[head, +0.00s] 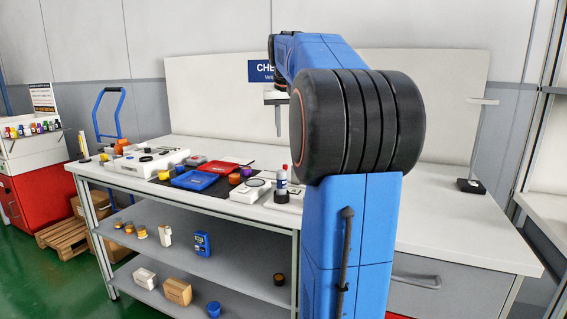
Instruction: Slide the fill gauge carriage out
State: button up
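I cannot make out a fill gauge carriage for certain. A thin upright stand (478,140) with a black base and a short pale crossbar at its top is at the right of the bench; I cannot tell if it is the gauge. My blue arm with its black joint fills the middle of the view and hides much of the bench behind it. My gripper (278,118) shows only in part, left of the black joint, pointing down above the bench. It is apart from the stand. Its fingers are too small and hidden to tell whether they are open.
The white workbench (430,222) holds a red case (217,167), a blue case (194,179), a scale (250,190) and a bottle (281,180). A drawer with a handle (415,280) is at the right front. The bench top right of my arm is mostly clear.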

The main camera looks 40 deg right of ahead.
aim_at(285, 165)
jog(key=x, duration=1.4)
jog(key=shift+f, duration=0.3)
grip_shut()
jog(key=shift+w, duration=0.15)
